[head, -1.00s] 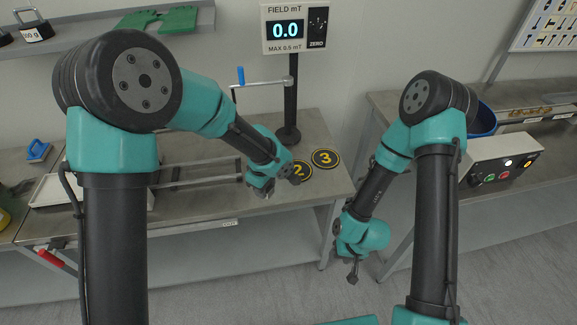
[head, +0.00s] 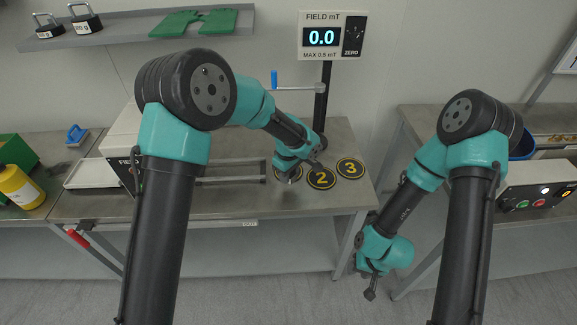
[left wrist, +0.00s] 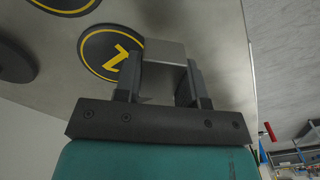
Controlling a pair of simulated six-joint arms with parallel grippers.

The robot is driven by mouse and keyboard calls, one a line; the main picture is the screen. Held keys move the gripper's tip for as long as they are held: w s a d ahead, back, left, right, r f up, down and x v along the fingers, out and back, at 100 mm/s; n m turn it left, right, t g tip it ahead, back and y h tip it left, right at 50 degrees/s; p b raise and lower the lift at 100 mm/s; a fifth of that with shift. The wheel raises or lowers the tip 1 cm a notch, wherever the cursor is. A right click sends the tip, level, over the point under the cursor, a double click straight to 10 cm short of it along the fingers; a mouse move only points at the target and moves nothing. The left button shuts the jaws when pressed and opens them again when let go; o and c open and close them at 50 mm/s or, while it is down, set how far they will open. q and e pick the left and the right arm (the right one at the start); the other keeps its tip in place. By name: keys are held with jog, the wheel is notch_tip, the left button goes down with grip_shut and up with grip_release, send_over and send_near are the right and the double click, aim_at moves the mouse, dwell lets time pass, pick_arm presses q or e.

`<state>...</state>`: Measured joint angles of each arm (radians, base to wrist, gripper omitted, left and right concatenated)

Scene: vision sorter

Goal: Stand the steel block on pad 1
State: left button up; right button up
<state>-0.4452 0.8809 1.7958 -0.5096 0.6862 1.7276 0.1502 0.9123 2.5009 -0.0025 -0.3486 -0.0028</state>
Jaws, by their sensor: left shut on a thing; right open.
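The steel block (left wrist: 165,54) is a plain grey block between the two fingers of my left gripper (left wrist: 163,72) in the left wrist view. My left gripper is shut on it. Pad 1 (left wrist: 101,52), a black disc with a yellow ring and number, lies beside the block there, and the block overlaps its edge in the picture. Whether the block touches the pad or bench I cannot tell. In the head view my left gripper (head: 292,179) is over the pad 1 area and mostly hides that pad. My right gripper (head: 370,294) is open and empty, hanging in front of the benches.
Pad 2 (head: 321,178) and pad 3 (head: 350,168) lie to the right of my left gripper. The field meter (head: 321,38) reads 0.0 on a black post behind them. Metal rails (head: 235,170) lie to the left. A control box (head: 537,196) stands on the right bench.

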pick_arm(q)
jog(key=w, duration=0.7)
jog(key=shift+w+f, duration=0.35)
jog(key=shift+f, duration=1.75)
jog(key=shift+f, duration=0.15)
jog(key=o, duration=1.2)
jog(key=shift+c, duration=0.2)
notch_tip(320, 180, up, 12)
